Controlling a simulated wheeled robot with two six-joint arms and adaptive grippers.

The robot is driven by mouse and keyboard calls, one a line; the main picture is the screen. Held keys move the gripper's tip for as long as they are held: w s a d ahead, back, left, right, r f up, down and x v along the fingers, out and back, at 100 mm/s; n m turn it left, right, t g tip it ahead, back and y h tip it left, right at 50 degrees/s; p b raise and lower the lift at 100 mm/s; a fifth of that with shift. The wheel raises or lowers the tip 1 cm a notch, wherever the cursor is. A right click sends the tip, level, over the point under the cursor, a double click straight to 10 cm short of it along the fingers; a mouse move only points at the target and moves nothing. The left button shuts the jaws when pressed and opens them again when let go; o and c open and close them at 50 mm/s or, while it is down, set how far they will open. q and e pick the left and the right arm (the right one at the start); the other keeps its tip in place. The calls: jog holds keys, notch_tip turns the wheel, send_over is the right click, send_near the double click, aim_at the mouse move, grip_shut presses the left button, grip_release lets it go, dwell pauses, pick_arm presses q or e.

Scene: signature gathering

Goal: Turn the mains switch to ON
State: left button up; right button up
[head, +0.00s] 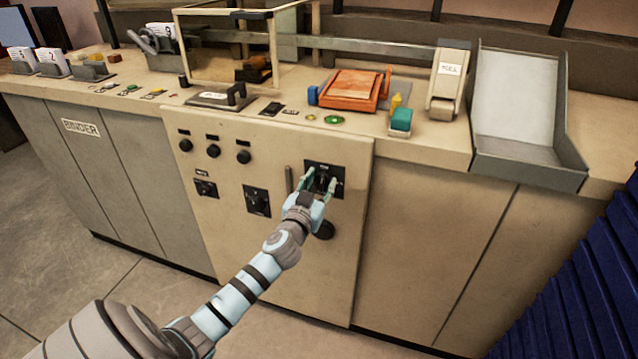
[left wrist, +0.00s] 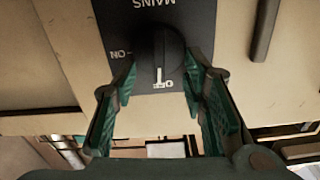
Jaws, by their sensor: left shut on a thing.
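The mains switch is a round black knob (left wrist: 160,48) on a black plate (head: 339,173) on the upper right of the cream front panel. The left wrist view shows it upside down, with the words MAINS, ON and OFF. Its white pointer line is at OFF. My left gripper (head: 319,184) reaches the switch from below and in front. In the left wrist view its green-padded fingers (left wrist: 160,78) stand on either side of the knob and are shut on it. In the head view the fingers partly hide the knob. My right gripper is in neither view.
A vertical bar handle (head: 289,179) is just left of the switch plate, and a round black knob (head: 323,230) is below it. Other dials (head: 257,201) are further left. The worktop above holds an orange press (head: 355,90) and a grey tray (head: 515,95).

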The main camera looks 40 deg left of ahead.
pick_arm(q)
jog(key=m, duration=0.4)
jog(key=shift+d+f, duration=0.1)
jog(key=shift+d, duration=0.2)
jog(key=m, duration=0.3)
jog(key=m+p, duration=0.1)
jog(key=shift+w+d+f+m, duration=0.15)
jog(key=shift+d+f+m, duration=0.05)
jog(key=shift+d+m, duration=0.1)
jog(key=m, duration=0.4)
jog(key=shift+d+f+m, duration=0.1)
jog(key=shift+f+m, duration=0.2)
jog(key=shift+f, duration=0.05)
jog(key=shift+f+m+p, duration=0.15)
jog(key=shift+m+p, duration=0.05)
jog(key=shift+m, duration=0.7)
jog(key=shift+f+m+p, duration=0.15)
jog(key=shift+m, duration=0.75)
jog(key=o, duration=1.2)
jog(key=shift+w, duration=0.1)
jog(key=v, duration=1.2)
